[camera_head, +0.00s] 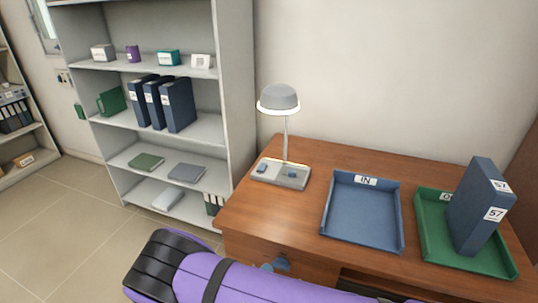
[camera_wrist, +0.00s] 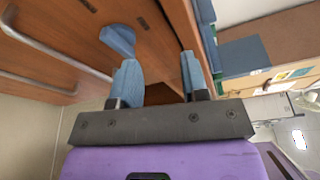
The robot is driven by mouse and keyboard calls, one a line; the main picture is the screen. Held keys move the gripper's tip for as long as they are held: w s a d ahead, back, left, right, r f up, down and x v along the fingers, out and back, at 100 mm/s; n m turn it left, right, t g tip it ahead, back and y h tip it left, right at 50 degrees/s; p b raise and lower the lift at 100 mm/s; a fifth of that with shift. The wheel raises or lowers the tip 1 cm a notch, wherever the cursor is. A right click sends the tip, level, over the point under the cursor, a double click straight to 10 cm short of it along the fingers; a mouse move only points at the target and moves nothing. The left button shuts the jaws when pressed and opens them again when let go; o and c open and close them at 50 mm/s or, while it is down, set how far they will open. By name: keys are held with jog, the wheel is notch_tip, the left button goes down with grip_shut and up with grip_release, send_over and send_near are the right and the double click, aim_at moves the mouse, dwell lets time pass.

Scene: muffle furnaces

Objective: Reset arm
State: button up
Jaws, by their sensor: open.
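My gripper (camera_wrist: 160,75) is in the wrist view, with its two blue fingers apart and nothing between them. It is close to the wooden front of the desk, which also shows in the head view (camera_head: 300,150). A blue rounded piece (camera_wrist: 118,38) on the wood lies just beyond the left finger; I cannot tell whether they touch. My purple arm (camera_head: 215,275) reaches across the bottom of the head view, in front of the desk. The gripper's fingers are not clearly seen there.
On the desk stand a lamp (camera_head: 279,99), an empty blue IN tray (camera_head: 327,215) and a green tray (camera_head: 427,235) with a blue binder marked 57 (camera_head: 478,208) upright in it. A grey shelf (camera_head: 235,90) with binders and boxes stands left. Floor (camera_head: 60,220) at left is clear.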

jog(key=w+d+r+m+g+h, duration=0.1)
jog(key=w+d+r+m+g, duration=0.2)
jog(key=r, duration=0.4)
jog(key=w+d+r+m+g+h, duration=0.1)
jog(key=r+m+g, duration=0.1)
jog(key=r+m, duration=0.4)
jog(key=w+d+r+m+g, duration=0.1)
jog(key=d+r+m+g, duration=0.2)
jog(key=r, duration=0.4)
jog(key=s+d+r+m+g+y, duration=0.1)
jog(key=d+r+m+g+y, duration=0.15)
jog(key=d+r+m, duration=0.5)
jog(key=d+r+m+g+y, duration=0.1)
jog(key=d+r+m+g, duration=0.3)
jog(key=r, duration=0.7)
jog(key=s+d+r+m+t+y, duration=0.1)
jog(key=s+d+r+m+y, duration=0.2)
jog(key=s+d+r+m, duration=0.3)
jog(key=s+d+r+m+t+y, duration=0.1)
jog(key=s+d+r+m+y, duration=0.15)
jog(key=r+m, duration=0.4)
jog(key=s+d+r+m+t+y, duration=0.1)
jog(key=s+d+r+m+t, duration=0.1)
jog(key=s+r+m, duration=0.2)
jog(key=s+d+r+m+t+y, duration=0.1)
jog(key=s+d+r+m, duration=0.2)
jog(key=s, duration=0.8)
jog(key=shift+s+r+m+t+y, duration=0.2)
jog(key=shift+r+m+t+y, duration=0.15)
jog(key=shift+r+m+y, duration=0.1)
